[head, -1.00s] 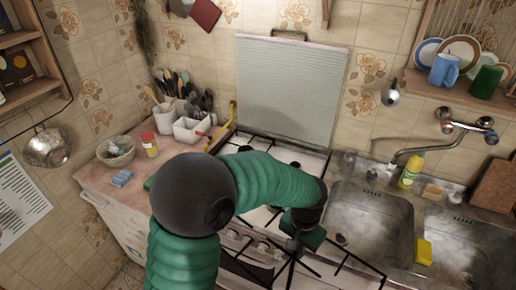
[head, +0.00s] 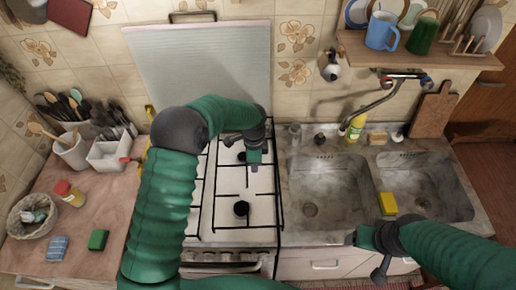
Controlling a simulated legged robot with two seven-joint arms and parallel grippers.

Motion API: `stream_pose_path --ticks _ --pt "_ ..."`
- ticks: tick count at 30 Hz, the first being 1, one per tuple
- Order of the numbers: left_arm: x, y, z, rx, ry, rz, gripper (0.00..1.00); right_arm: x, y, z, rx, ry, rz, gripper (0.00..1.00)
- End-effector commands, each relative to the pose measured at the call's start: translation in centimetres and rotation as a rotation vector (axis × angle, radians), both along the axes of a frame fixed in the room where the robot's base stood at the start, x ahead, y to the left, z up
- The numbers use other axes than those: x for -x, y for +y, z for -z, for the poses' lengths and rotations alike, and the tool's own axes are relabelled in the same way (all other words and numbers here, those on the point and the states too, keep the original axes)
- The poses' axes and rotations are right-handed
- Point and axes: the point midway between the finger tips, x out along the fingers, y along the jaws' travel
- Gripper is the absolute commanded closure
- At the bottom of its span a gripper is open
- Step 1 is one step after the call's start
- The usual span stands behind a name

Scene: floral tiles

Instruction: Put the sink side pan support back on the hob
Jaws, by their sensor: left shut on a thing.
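The white hob (head: 228,180) stands left of the sink, partly hidden by my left arm. The sink side pan support (head: 262,195), a black wire frame, lies over the right half of the hob, around the front burner. I cannot tell whether it rests fully on the hob or sits slightly above it. My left gripper (head: 255,157) is shut on the pan support near its far part, where the fingers partly hide it. My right gripper (head: 372,243) is by the front edge of the sink, apart from the hob; its finger opening is unclear.
A raised hob lid (head: 205,70) stands behind the hob. A yellow bottle (head: 356,125) stands behind the sink. Utensil pots (head: 72,150) and a bowl (head: 32,216) fill the left counter.

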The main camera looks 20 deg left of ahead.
Motion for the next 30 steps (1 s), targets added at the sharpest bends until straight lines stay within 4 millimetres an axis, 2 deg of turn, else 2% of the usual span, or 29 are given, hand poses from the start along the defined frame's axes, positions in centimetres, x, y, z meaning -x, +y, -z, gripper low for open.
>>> stream_pose_path --ticks 6,15,20,30 --pt "-0.3 0.9 0.3 0.003 0.0 0.035 1.0 0.0 0.1 -0.2 -0.001 0.001 -0.002 0.28" --pt "-0.6 -0.3 0.1 -0.01 0.003 0.036 1.0 0.0 0.1 -0.6 -0.001 0.0 -0.002 0.28" --pt "-0.5 -0.4 1.5 -0.011 0.003 0.035 1.0 0.0 0.1 0.4 0.0 0.0 -0.002 0.28" --pt "-0.4 0.8 5.4 -0.001 0.002 0.032 1.0 0.1 0.1 2.6 -0.001 0.001 -0.002 0.28"
